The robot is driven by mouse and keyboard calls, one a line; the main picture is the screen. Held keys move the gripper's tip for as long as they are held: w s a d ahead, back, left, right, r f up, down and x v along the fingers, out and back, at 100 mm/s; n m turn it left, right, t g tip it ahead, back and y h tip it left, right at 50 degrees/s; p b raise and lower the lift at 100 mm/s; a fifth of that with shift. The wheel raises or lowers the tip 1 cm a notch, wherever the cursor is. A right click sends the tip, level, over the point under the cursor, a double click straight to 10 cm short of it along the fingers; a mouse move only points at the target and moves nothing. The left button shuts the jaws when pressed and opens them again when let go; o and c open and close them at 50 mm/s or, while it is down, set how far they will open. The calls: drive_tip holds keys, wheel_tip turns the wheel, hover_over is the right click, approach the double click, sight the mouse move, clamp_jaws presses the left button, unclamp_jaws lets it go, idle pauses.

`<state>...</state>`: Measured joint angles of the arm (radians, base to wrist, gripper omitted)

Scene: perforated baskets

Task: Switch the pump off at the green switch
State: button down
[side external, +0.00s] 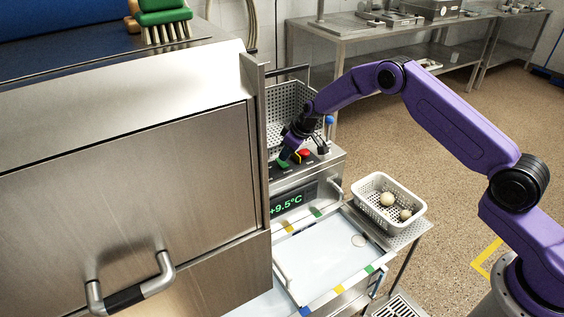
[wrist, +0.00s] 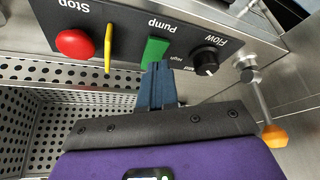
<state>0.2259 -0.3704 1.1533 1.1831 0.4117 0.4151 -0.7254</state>
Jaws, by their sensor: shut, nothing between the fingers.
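The green switch (wrist: 154,50) sits on the black control panel under the word "Pump", which is upside down in the wrist view. In the side external view the green switch (side external: 282,164) shows just below my gripper. My gripper (wrist: 158,68) is shut and empty. Its dark blue fingertips overlap the switch's near edge in the wrist view; I cannot tell whether they touch it. In the side external view my gripper (side external: 287,154) points down at the panel from above. Which way the switch is set cannot be told.
A yellow lever (wrist: 107,48) and a red stop button (wrist: 75,43) are on one side of the switch, a black flow knob (wrist: 206,60) on the other. A perforated metal basket (side external: 290,105) stands behind the panel. A white basket (side external: 371,212) holds round pale items at right.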

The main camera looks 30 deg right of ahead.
sight(286, 166)
drive_tip(key=shift+r, duration=2.8)
drive_tip(key=shift+a, duration=0.1)
drive_tip(key=s+a+r+n+g, duration=0.1)
drive_tip(key=s+a+r, duration=0.25)
drive_tip(key=s, duration=0.55)
drive_tip(key=s+a+r+n+g, duration=0.1)
drive_tip(key=s+a+r, duration=0.3)
drive_tip(key=s, duration=0.5)
drive_tip(key=s+a+r+n+g, duration=0.1)
drive_tip(key=s+a+r+n, duration=0.1)
drive_tip(key=s+r, duration=0.55)
drive_tip(key=s+d+n, duration=0.1)
drive_tip(key=s+d, duration=0.3)
drive_tip(key=s, duration=0.5)
drive_tip(key=s+d+g+h, duration=0.1)
drive_tip(key=s+d, duration=0.3)
drive_tip(key=s, duration=0.5)
drive_tip(key=s+d+n+h, duration=0.1)
drive_tip(key=s+d, duration=0.3)
drive_tip(key=s, duration=0.5)
drive_tip(key=shift+d+f+n, duration=0.15)
drive_tip(key=shift+d+n, duration=0.15)
drive_tip(key=shift+d, duration=0.05)
